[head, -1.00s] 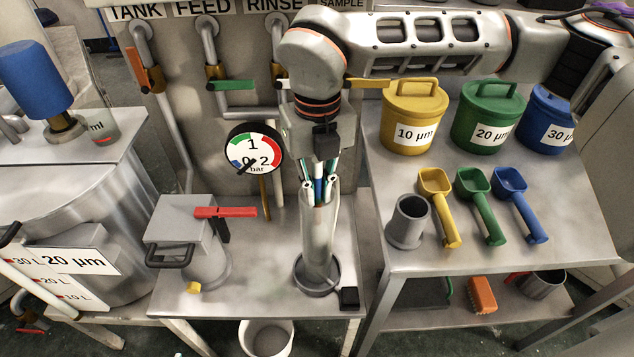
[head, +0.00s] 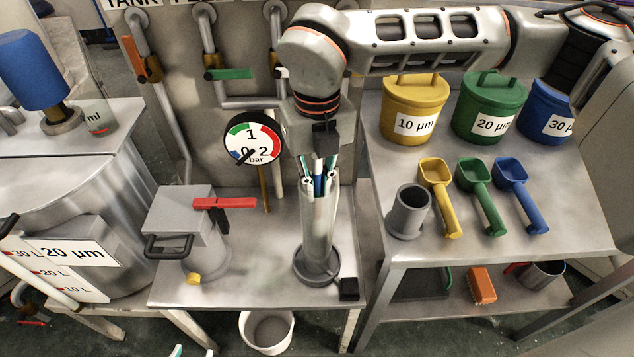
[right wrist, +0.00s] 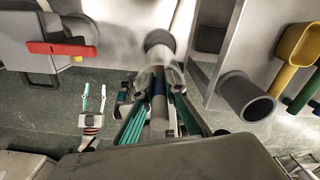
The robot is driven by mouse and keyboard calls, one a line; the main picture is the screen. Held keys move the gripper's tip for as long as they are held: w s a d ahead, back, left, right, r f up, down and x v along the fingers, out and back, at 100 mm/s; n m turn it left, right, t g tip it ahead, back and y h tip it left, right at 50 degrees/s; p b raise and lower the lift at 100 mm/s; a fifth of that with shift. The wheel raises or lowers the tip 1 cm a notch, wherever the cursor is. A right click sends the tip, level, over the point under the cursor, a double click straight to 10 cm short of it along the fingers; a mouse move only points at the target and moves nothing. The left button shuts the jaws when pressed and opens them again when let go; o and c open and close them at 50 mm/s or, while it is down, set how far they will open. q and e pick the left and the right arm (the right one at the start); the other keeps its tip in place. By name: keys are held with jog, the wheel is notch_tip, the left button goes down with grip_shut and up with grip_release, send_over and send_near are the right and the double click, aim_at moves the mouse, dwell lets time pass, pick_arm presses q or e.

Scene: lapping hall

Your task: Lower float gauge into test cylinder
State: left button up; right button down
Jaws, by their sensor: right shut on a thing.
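The test cylinder (head: 318,235) stands upright, a clear-grey tube in a dark round foot on the steel bench. My right gripper (head: 319,180) points down at its mouth, shut on the float gauge (head: 318,186), whose blue part shows between the fingers. In the right wrist view, the gauge (right wrist: 158,118) is a grey stem with a blue section, between the teal-padded fingers and lined up with the cylinder. Its lower end is hard to make out. My left gripper (head: 193,351) barely shows at the bottom edge; in the right wrist view it (right wrist: 94,91) is open and empty.
A grey valve box with a red lever (head: 224,203) stands left of the cylinder, and a dial gauge (head: 252,143) behind. A small black block (head: 349,289) sits by the foot. The right table holds a grey cup (head: 408,212), scoops and lidded tubs. A white bucket (head: 267,333) is below.

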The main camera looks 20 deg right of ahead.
pick_arm(q)
jog(key=shift+s+f, duration=0.1)
pick_arm(e)
jog(key=shift+f, duration=0.6)
pick_arm(q)
jog(key=shift+s+f+b, duration=0.3)
jog(key=shift+f+b, duration=0.1)
jog(key=shift+f, duration=0.15)
pick_arm(e)
jog(key=shift+f, duration=1.4)
dwell(0.4)
jog(key=c, duration=2)
grip_release()
jog(key=shift+c, duration=0.2)
jog(key=shift+o, duration=0.3)
notch_tip(320, 180, up, 12)
jog(key=shift+r, duration=0.1)
